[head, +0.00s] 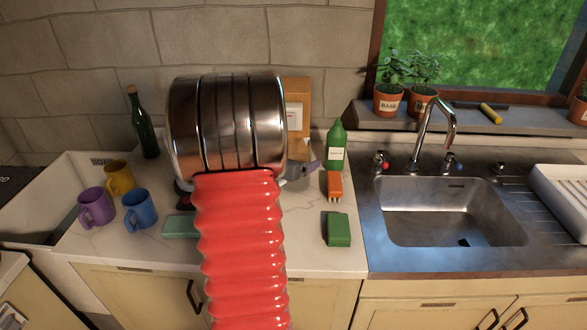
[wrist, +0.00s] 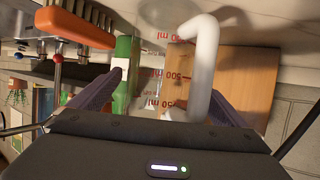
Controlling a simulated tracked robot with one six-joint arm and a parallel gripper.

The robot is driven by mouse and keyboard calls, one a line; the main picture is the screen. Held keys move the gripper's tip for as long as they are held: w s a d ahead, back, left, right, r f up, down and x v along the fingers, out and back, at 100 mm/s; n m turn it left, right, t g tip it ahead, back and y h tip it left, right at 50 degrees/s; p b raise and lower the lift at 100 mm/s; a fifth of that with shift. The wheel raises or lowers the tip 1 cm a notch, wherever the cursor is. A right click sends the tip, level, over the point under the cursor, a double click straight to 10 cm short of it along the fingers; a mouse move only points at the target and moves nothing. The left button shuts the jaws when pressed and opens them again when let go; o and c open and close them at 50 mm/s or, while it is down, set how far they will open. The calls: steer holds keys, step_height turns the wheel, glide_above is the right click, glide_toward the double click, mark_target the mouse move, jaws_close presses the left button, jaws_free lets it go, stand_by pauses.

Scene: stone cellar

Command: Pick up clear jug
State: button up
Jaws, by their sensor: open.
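The clear jug (wrist: 165,62) shows in the wrist view with red millilitre marks and a thick white handle (wrist: 206,70). It is see-through, and its edges are hard to make out. My gripper (wrist: 160,88) is open, with purple fingers on either side of the jug's marked wall and handle in the picture. I cannot tell whether they touch it. In the head view my arm hides most of the jug, and only a purple fingertip of my gripper (head: 306,168) shows at the arm's right.
A green bottle (head: 336,148) stands close by, with an orange brush (head: 334,186) and a green sponge (head: 338,230) nearer the front. A wooden board (head: 297,100) leans behind. Purple (head: 95,207), yellow (head: 119,178) and blue mugs (head: 139,210) stand left. The sink (head: 450,215) is right.

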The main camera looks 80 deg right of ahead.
stand_by(0.4)
steer(key=c, duration=1.3)
steer(key=shift+r, duration=0.2)
step_height(320, 180, up, 28)
steer(key=shift+f, duration=0.15)
stand_by(0.4)
